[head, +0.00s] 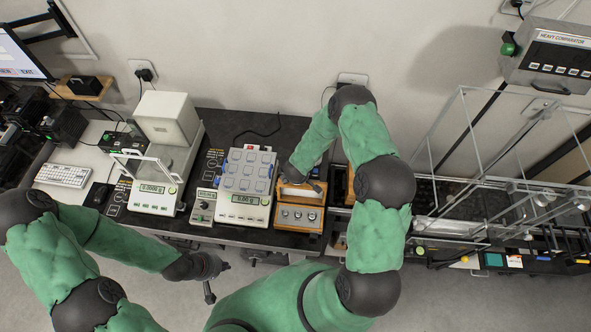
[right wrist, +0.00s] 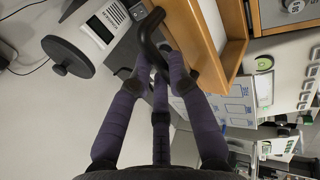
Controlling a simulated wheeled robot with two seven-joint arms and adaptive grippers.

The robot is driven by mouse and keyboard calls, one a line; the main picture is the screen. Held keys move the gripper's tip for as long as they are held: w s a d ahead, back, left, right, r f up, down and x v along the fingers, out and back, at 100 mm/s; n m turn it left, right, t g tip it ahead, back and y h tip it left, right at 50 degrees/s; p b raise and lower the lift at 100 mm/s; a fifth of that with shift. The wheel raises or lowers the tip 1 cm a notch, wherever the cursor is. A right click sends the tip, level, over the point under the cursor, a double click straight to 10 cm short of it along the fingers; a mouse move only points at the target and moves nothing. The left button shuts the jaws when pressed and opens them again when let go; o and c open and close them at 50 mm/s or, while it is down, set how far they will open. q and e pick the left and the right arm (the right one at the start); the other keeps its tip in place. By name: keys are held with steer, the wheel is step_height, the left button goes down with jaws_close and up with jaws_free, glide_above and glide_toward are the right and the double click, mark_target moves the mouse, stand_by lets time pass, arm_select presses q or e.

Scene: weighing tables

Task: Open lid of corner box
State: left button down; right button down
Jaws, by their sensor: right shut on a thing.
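A wooden box (head: 298,228) with a row of round silver weights in its front part stands on the dark table, right of the multi-pan balance. My right gripper (head: 300,184) is at the back of this box, partly hidden by my arm. In the right wrist view my right gripper (right wrist: 157,76) is shut on a black curved handle (right wrist: 148,28) beside a wooden panel (right wrist: 215,45). I cannot tell how far the lid is raised. My left gripper (head: 214,266) hangs in front of the table, away from the box; its finger opening is unclear.
The multi-pan balance (head: 246,184) stands close left of the box, with a small control unit (head: 202,207) beside it. A glass-sided balance (head: 155,190) is further left. A clear framed enclosure (head: 480,165) stands right of my right arm. More wood shows behind that arm.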

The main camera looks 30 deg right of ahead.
arm_select(q)
steer(key=shift+w+a+r, duration=0.1)
steer(key=shift+w+r, duration=0.05)
steer(key=shift+r, duration=0.1)
arm_select(e)
steer(key=shift+w+d+r, duration=0.1)
steer(key=shift+w+d, duration=0.2)
steer(key=shift+w, duration=0.1)
steer(key=c, duration=1.1)
jaws_free()
steer(key=shift+w, duration=0.1)
steer(key=shift+c, duration=0.2)
steer(key=shift+a+r, duration=0.1)
steer(key=shift+r, duration=0.05)
arm_select(q)
steer(key=shift+w, duration=0.25)
arm_select(e)
steer(key=v, duration=1.1)
steer(key=shift+r, duration=0.25)
arm_select(q)
steer(key=shift+s+f, duration=0.1)
arm_select(e)
steer(key=shift+f, duration=0.1)
